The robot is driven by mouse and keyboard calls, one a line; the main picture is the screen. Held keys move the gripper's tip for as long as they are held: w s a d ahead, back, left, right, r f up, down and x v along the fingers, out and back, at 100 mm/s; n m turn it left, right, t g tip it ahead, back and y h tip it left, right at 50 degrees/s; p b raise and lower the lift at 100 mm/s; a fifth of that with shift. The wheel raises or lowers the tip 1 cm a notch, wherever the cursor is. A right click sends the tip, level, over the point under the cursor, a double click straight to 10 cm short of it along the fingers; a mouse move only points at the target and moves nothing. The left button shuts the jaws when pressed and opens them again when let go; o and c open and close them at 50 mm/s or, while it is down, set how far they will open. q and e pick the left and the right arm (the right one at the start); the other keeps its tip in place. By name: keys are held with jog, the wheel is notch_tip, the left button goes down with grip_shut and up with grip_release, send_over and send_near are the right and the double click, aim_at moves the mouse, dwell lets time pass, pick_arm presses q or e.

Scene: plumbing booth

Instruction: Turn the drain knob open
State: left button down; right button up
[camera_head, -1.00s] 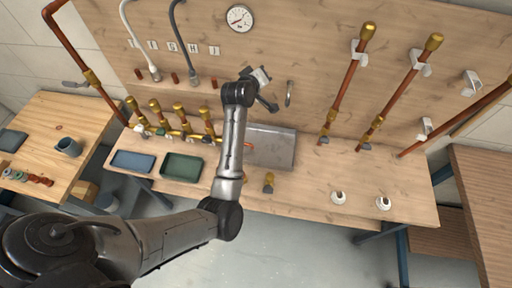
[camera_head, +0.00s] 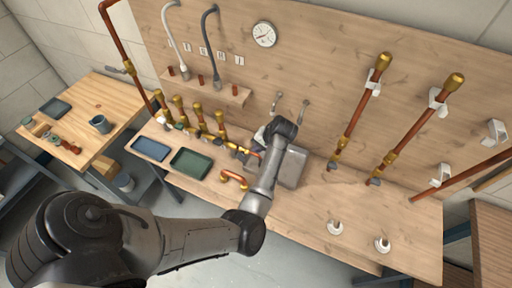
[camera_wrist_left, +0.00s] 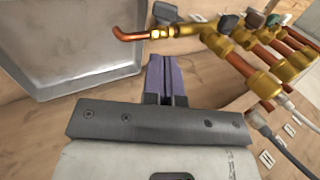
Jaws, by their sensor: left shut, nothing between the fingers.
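The brass manifold (camera_head: 222,133) stands at the back of the bench, with several valves in a row. In the left wrist view the manifold (camera_wrist_left: 242,62) is at upper right, and a bent copper outlet (camera_wrist_left: 130,35) sticks out of its near end. A dark knob (camera_wrist_left: 165,12) sits above that outlet; it may be the drain knob, but I see no label on it. My left gripper (camera_head: 260,136) is by the manifold's outlet end. Its purple fingers (camera_wrist_left: 162,68) are shut and empty, pointing just below the outlet, apparently apart from it. My right gripper is not in view.
A grey metal basin (camera_wrist_left: 70,45) is left of the fingers in the wrist view. Blue (camera_head: 150,149) and green (camera_head: 191,163) trays and a copper-brass elbow (camera_head: 233,179) lie on the bench. Upright pipes (camera_head: 358,115) stand at right.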

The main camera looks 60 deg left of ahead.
aim_at(241, 156)
pick_arm(q)
jog(key=x, duration=1)
jog(key=shift+s+a+r, duration=0.2)
jog(key=shift+a+r, duration=0.05)
jog(key=shift+a, duration=0.05)
jog(key=shift+s+a+f, duration=0.3)
jog(key=shift+a+f, duration=0.25)
